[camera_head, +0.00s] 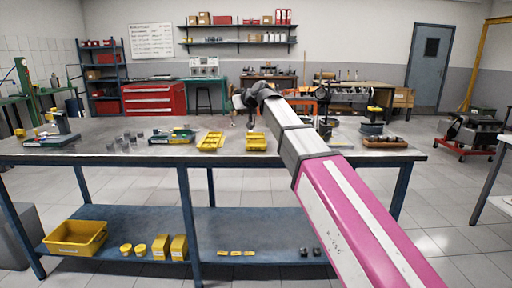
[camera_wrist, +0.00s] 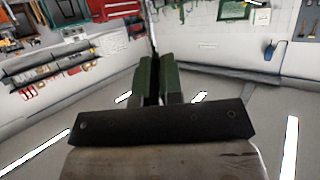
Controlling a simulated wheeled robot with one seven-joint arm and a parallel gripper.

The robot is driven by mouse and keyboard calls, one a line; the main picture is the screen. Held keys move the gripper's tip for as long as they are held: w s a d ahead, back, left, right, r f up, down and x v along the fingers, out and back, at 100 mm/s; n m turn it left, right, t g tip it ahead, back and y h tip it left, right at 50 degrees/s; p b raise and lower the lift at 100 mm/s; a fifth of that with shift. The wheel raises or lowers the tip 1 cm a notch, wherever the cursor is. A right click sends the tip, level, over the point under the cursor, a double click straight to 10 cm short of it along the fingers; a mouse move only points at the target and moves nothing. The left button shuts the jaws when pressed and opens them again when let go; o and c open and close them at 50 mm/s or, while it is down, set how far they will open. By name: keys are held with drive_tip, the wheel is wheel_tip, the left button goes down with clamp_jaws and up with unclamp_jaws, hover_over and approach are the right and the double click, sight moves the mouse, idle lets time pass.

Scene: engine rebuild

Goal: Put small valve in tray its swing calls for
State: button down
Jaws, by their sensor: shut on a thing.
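My gripper (camera_wrist: 158,62) shows in the wrist view, its two green-sided fingers close together around something narrow and dark. I take this to be the small valve, but its shape is mostly hidden between the fingers. In the head view my gripper (camera_head: 238,104) is small, above the far part of the bench near the yellow trays. Two yellow trays stand on the bench, the left tray (camera_head: 203,149) and the right tray (camera_head: 256,148). Any markings on them are too small to read.
The steel bench (camera_head: 330,155) carries several small grey cylinders (camera_head: 125,140), a green-based device (camera_head: 172,138), another device (camera_head: 55,130) at left and a wooden rack of parts (camera_head: 384,142) at right. A yellow bin (camera_head: 75,238) sits on the lower shelf. The bench's front strip is clear.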

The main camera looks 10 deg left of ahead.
drive_tip(key=shift+w+d+f, duration=1.2)
drive_tip(key=shift+d+f, duration=0.2)
drive_tip(key=shift+f, duration=0.45)
drive_tip(key=shift+w+d+f, duration=1.25)
drive_tip(key=shift+d+f, duration=0.15)
drive_tip(key=shift+f, duration=0.4)
drive_tip(key=shift+w+d+f, duration=1.2)
drive_tip(key=shift+d+f, duration=0.2)
drive_tip(key=shift+f, duration=0.45)
drive_tip(key=shift+f, duration=0.1)
drive_tip(key=c, duration=1.3)
unclamp_jaws()
drive_tip(key=v, duration=1.2)
drive_tip(key=shift+r, duration=0.25)
